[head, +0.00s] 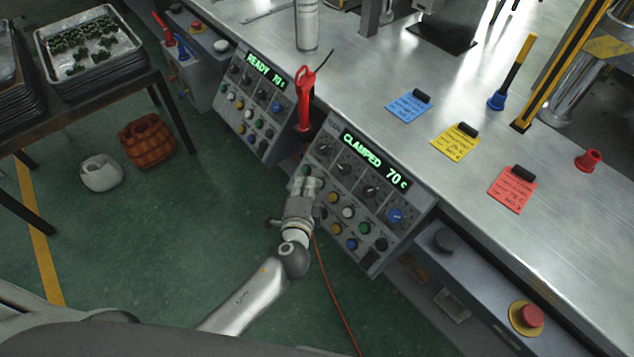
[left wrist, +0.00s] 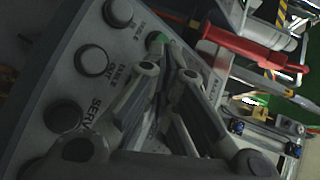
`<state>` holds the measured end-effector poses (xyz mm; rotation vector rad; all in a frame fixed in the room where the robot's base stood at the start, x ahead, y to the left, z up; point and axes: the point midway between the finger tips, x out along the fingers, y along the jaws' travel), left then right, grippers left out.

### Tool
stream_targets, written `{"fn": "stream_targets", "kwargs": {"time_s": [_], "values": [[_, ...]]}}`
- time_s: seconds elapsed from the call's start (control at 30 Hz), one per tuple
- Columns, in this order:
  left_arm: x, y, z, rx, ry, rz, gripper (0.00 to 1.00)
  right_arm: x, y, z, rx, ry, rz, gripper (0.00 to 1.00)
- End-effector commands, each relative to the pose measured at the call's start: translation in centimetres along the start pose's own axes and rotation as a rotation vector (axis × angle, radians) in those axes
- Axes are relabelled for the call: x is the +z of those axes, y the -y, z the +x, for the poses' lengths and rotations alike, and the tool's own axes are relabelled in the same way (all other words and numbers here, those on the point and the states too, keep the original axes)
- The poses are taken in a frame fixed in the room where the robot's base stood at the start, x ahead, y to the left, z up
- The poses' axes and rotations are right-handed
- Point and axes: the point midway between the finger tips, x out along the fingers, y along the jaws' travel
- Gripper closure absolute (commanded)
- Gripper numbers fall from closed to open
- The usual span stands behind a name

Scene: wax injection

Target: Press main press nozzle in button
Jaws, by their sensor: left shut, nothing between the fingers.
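The main press control panel (head: 345,190) reads "CLAMPED 70" and carries knobs and coloured buttons. My left gripper (head: 312,182) is shut and empty in front of its upper left part. A green button (head: 305,170) shows just beyond the fingertips. In the left wrist view my gripper (left wrist: 170,72) points at the panel face, with a green button (left wrist: 157,40) just past the tips. I cannot tell whether the tips touch it. Labels near the fingers are partly hidden, and I cannot read which button is nozzle in. My right gripper is not in view.
A second panel (head: 250,100) reading "READY 70" stands to the left. A red-handled tool (head: 304,95) stands between the panels. A red emergency button (head: 527,315) is at lower right. The metal bench (head: 400,70) holds coloured cards.

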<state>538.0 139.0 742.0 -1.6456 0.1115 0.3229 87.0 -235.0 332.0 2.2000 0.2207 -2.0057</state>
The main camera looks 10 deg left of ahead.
Motion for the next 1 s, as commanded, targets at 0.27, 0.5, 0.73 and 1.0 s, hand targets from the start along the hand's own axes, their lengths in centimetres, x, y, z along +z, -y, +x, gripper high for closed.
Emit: {"fn": "stream_targets", "kwargs": {"time_s": [0.27,0.5,0.73,1.0], "values": [[-0.13,-0.15,0.20,-0.001,0.000,0.000,1.00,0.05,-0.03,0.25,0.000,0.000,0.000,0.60],[-0.28,-0.28,0.41,-0.001,0.000,0.000,1.00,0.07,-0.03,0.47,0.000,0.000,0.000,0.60],[-0.42,-0.40,0.61,-0.001,0.000,-0.001,1.00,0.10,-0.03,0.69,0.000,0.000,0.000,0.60],[-0.44,-0.39,0.61,-0.001,-0.001,0.000,1.00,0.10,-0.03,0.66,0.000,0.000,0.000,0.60]]}}
